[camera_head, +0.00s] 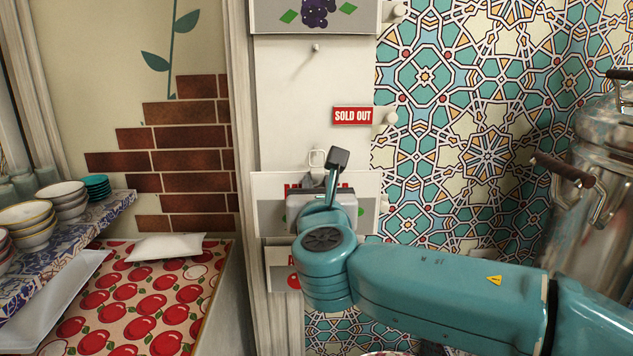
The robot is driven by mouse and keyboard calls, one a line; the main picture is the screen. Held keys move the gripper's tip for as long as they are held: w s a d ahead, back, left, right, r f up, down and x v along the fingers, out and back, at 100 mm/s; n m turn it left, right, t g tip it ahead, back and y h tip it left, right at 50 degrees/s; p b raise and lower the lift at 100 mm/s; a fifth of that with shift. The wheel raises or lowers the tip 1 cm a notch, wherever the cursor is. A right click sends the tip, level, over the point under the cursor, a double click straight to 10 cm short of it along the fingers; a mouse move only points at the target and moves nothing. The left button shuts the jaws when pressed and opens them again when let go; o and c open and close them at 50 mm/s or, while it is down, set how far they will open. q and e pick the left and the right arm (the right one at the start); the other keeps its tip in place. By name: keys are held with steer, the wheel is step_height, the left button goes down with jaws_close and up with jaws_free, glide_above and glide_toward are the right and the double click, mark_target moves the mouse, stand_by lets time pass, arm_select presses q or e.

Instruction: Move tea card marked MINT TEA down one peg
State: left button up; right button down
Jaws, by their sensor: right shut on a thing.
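A white card with red lettering (268,190), mostly hidden behind my right gripper, is on the white board in the middle. Only part of its first red letter, like an M, and bits of green show, so I cannot read the whole name. A small white loop (317,158) stands above its top edge. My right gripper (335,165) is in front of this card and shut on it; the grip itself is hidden. A bare peg (316,48) sticks out higher on the board. Whether a peg is behind the loop I cannot tell. My left gripper is out of view.
A card with purple berries (318,12) hangs at the top. A red SOLD OUT sign (352,116) is beside a side peg (390,118). Another card (280,272) is partly hidden below. Bowls (30,225) are on a left shelf; a metal samovar (600,190) stands right.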

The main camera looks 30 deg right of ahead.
steer(key=shift+f+x, duration=0.1)
steer(key=shift+x, duration=0.8)
steer(key=shift+f+x, duration=0.15)
steer(key=shift+x, duration=0.75)
steer(key=shift+w+d+f, duration=0.2)
steer(key=shift+w+d, duration=0.25)
steer(key=shift+w, duration=0.2)
steer(key=shift+w+d+f, duration=0.25)
steer(key=shift+w+d, duration=0.2)
steer(key=shift+w, duration=0.25)
steer(key=shift+w+d+f, duration=0.2)
steer(key=shift+w+d, duration=0.3)
steer(key=shift+w, duration=0.15)
steer(key=c, duration=0.9)
jaws_free()
steer(key=shift+o, duration=0.2)
